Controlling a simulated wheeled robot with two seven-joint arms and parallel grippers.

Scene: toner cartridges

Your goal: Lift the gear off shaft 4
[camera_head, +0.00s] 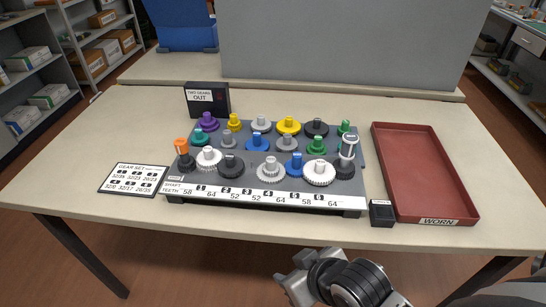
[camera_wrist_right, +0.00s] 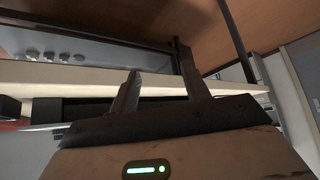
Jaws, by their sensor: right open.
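The grey gear rack (camera_head: 262,208) stands mid-table and holds several gears on shafts. Its front strip carries small shaft and teeth numbers, hard to read. A white gear (camera_head: 270,171) sits in the front row, behind about where the 4 appears; I cannot be sure of that match. A dark grey gear (camera_head: 230,167) is to its left and a blue gear (camera_head: 294,166) to its right. My right gripper (camera_head: 291,277) is in front of the table edge, well short of the rack. In the wrist view its fingers (camera_wrist_right: 158,60) are apart and empty. My left gripper is not seen.
A red tray marked WORN (camera_head: 425,213) lies right of the rack, with a small black box (camera_head: 381,212) between them. A gear set card (camera_head: 135,179) lies at left. A black sign box (camera_head: 207,99) stands behind the rack. The front table strip is bare.

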